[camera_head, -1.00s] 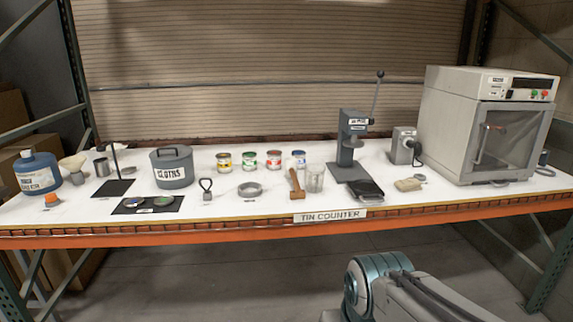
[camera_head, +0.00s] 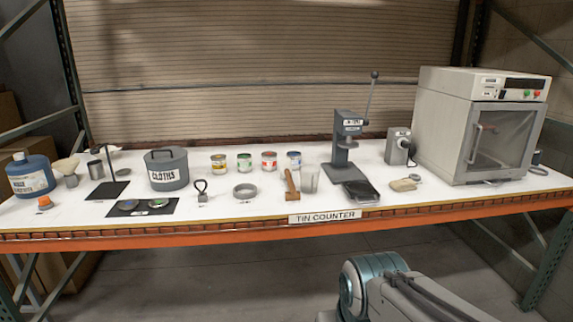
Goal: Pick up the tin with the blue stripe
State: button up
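The tin with the blue stripe (camera_head: 294,160) stands upright on the white counter, at the right end of a row of small tins. To its left stand the red-striped tin (camera_head: 269,161), the green-striped tin (camera_head: 244,162) and the yellow-striped tin (camera_head: 219,163). Part of my arm shows at the bottom right, below the counter. My gripper is out of the picture.
The press (camera_head: 345,150) stands right of the blue tin, and a large oven (camera_head: 480,125) is at the right end. The cloths bin (camera_head: 167,171) stands left.

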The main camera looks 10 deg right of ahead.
aim_at(294, 161)
jog(key=z, duration=0.05)
jog(key=i, duration=1.2)
jog(key=z, duration=0.35)
jog(key=i, duration=1)
jog(key=z, duration=0.15)
